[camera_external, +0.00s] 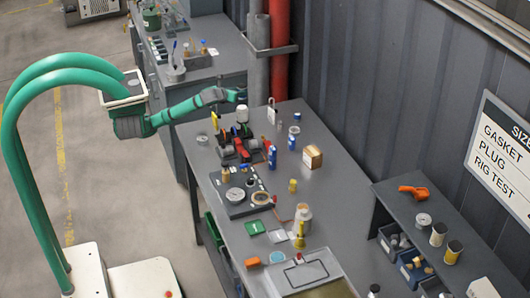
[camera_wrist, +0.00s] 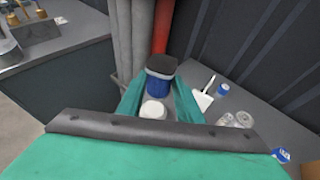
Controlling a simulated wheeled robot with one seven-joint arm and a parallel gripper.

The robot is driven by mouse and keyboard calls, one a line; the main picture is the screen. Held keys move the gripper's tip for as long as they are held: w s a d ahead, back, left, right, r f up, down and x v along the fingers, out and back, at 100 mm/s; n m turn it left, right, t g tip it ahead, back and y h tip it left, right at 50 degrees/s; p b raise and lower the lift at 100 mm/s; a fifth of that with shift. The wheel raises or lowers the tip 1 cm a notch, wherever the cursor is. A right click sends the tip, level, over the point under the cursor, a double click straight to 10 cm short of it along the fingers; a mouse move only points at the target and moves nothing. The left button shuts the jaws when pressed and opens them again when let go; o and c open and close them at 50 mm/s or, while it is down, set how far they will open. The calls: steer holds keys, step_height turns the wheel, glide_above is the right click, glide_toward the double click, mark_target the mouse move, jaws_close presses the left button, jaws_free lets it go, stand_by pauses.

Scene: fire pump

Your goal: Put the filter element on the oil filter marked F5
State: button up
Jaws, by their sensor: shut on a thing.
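My gripper (camera_wrist: 158,92) is shut on a blue cylinder with a dark end (camera_wrist: 160,86), which appears to be the filter element; its two teal fingers are on either side of it. In the external view my gripper (camera_external: 238,95) is at the end of the outstretched arm, above the far end of the workbench; the held thing is too small to make out there. A white round-topped cylinder (camera_wrist: 153,109) shows just below the held thing, and in the external view it stands by the red and black pump (camera_external: 236,146). No F5 mark is readable.
Grey and red vertical pipes (camera_external: 279,55) stand close behind my gripper. A second bench (camera_external: 215,65) is at the back.

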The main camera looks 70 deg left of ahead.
steer(key=shift+f, duration=2.7)
steer(key=o, duration=1)
steer(key=shift+o, duration=0.2)
steer(key=v, duration=1.2)
